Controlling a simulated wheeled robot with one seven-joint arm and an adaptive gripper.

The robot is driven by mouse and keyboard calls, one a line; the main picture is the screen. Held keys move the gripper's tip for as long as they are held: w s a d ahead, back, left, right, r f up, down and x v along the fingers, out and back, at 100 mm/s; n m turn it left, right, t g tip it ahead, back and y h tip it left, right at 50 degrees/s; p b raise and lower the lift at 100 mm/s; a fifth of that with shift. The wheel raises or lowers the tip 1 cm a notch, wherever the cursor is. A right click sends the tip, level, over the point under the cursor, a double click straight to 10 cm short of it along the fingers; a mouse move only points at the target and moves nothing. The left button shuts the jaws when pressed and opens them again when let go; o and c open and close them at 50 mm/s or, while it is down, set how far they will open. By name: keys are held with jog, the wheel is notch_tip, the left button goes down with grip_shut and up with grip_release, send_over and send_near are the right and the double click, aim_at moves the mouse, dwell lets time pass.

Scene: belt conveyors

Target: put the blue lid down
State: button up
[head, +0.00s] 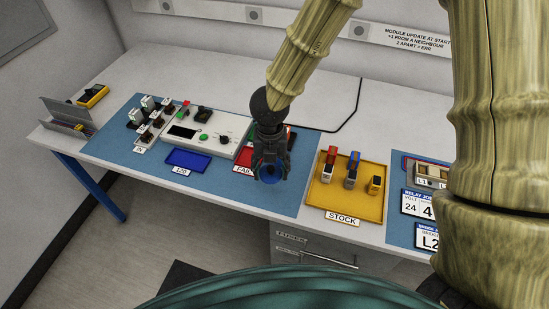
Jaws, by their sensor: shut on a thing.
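My gripper (269,176) hangs above the front of the workbench, between the red tray (244,156) marked FAIL and the yellow STOCK tray. It is shut on a small blue thing, which I take to be the blue lid (267,180). The fingers hide much of the lid. My gripper partly covers the red tray.
A white tester box (206,134) with a screen and buttons stands behind the trays. Several relay modules (148,118) stand at the left. The yellow STOCK tray (329,199) holds three modules. Number cards (418,204) lie at the right. A black cable (356,105) runs along the back.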

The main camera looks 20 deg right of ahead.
aim_at(269, 172)
jog(key=s, duration=0.1)
jog(key=s+a, duration=0.1)
jog(key=shift+s+a+b, duration=0.15)
jog(key=shift+s+b, duration=0.15)
jog(key=shift+b, duration=0.1)
jog(key=s+a+f+b, duration=0.2)
jog(key=s+f+b, duration=0.3)
jog(key=s, duration=0.4)
jog(key=w+d+p, duration=0.1)
jog(key=w+p, duration=0.1)
jog(key=w, duration=0.2)
jog(key=w+d+p, duration=0.1)
jog(key=w+p, duration=0.2)
jog(key=w, duration=0.2)
jog(key=w+d+f+p, duration=0.1)
jog(key=w+p, duration=0.1)
jog(key=w, duration=0.3)
jog(key=shift+w+d+p, duration=0.2)
jog(key=shift+w+p, duration=0.05)
jog(key=shift+p, duration=0.1)
jog(key=shift+w, duration=0.15)
jog(key=shift+f+p, duration=0.5)
jog(key=shift+f, duration=1.25)
